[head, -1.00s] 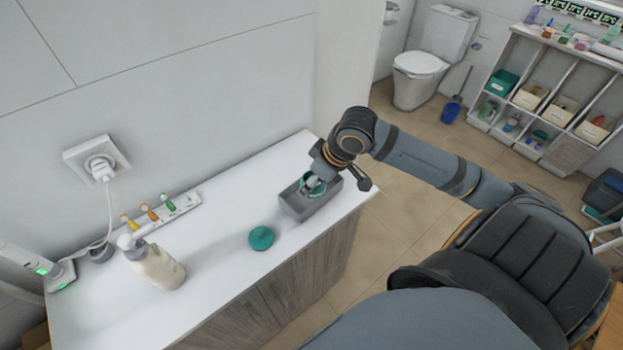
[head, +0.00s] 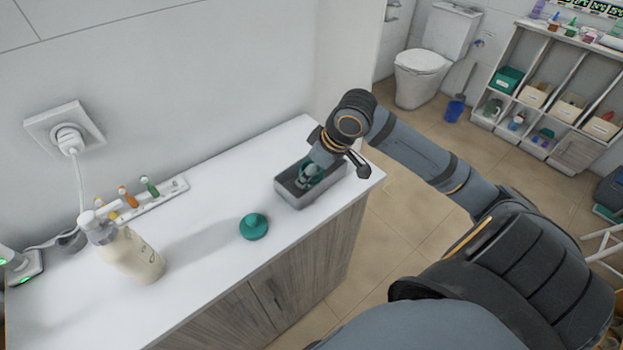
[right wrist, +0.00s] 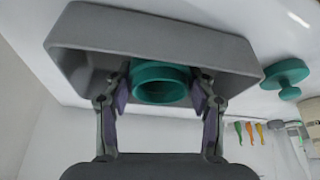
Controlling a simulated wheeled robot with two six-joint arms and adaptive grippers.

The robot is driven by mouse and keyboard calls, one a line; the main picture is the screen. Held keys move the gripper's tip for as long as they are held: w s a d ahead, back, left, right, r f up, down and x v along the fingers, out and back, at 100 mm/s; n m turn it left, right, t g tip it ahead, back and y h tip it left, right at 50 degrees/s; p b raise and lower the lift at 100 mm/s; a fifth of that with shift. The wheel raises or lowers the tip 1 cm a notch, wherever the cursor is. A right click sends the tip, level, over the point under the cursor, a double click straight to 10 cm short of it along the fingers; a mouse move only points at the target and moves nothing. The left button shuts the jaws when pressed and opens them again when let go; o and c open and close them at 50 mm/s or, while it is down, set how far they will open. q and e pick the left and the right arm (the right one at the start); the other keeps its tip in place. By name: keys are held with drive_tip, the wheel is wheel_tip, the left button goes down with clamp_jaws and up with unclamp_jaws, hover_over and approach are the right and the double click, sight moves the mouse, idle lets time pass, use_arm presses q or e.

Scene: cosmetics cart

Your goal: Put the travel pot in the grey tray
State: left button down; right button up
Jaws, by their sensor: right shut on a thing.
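The travel pot (right wrist: 161,88) is a round teal pot, seen in the right wrist view between the two fingers of my right gripper (right wrist: 160,98). The gripper is shut on it. In the head view the pot (head: 309,168) is inside the walls of the grey tray (head: 297,203), partly hidden by my right gripper (head: 311,174). I cannot tell whether it touches the tray floor. The tray also shows in the right wrist view (right wrist: 150,28). My left gripper is out of view.
A teal knobbed lid-like piece (head: 253,227) lies on the white counter (head: 205,250), left of the tray. A cream pump bottle (head: 133,257) and a strip with small coloured items (head: 152,201) stand farther left. The tray is near the counter's right end.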

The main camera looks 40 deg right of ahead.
drive_tip(key=shift+r, duration=0.1)
drive_tip(key=o, duration=1.3)
